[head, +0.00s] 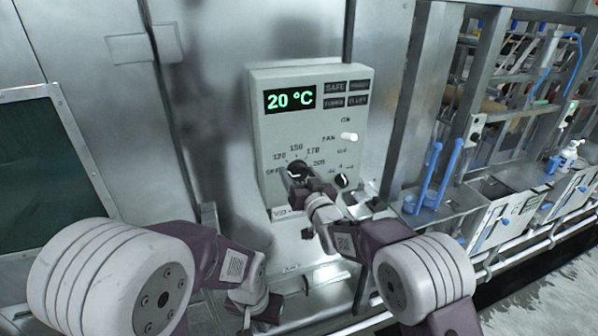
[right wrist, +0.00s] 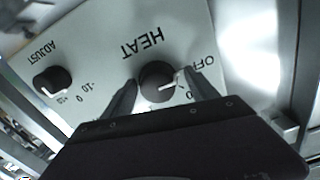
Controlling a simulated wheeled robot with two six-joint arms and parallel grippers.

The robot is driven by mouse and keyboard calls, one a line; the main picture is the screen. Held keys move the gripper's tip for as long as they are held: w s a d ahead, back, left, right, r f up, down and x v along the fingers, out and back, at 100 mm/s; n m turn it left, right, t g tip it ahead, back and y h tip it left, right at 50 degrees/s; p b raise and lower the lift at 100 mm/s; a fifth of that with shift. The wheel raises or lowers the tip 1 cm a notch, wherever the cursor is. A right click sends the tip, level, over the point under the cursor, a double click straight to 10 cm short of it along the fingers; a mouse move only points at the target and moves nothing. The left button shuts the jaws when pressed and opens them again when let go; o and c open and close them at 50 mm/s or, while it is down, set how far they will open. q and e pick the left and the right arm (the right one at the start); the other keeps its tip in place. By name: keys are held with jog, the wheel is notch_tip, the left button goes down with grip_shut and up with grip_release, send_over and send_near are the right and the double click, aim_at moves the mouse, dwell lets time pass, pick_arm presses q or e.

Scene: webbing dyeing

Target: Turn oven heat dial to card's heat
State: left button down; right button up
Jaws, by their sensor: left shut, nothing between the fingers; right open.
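The oven control panel (head: 262,130) shows a green "20 °C" display (head: 290,97). Its black heat dial (head: 298,168) has a scale around it with 120, 150 and 170 legible. In the right wrist view the heat dial (right wrist: 158,80) sits between the fingers of my right gripper (right wrist: 160,95), which is open around it. The dial's white pointer is toward the OFF side, partly beside a finger. My right gripper (head: 303,182) hides the lower dial in the head view. My left gripper (head: 268,310) is low, below the panel, shut and empty. No heat card is readable.
A smaller adjust dial (head: 341,180) is right of the heat dial; it also shows in the right wrist view (right wrist: 52,80). A white fan switch (head: 349,136) is above it. Blue-handled tools (head: 430,180) and a metal bench stand to the right.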

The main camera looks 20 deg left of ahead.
jog(key=shift+d, duration=0.35)
jog(key=c, duration=1.4)
jog(key=shift+o, duration=0.2)
jog(key=shift+f+m+b, duration=0.1)
jog(key=shift+m+b, duration=0.2)
jog(key=shift+b, duration=0.3)
jog(key=m+b, duration=0.3)
jog(key=b, duration=0.1)
jog(key=shift+s+f+m+b, duration=0.1)
jog(key=shift+m+b, duration=1.15)
jog(key=shift+m, duration=0.25)
jog(key=shift+r+m+b, duration=0.2)
jog(key=shift+m+b, duration=0.5)
jog(key=shift+m, duration=0.4)
jog(key=shift+r, duration=0.1)
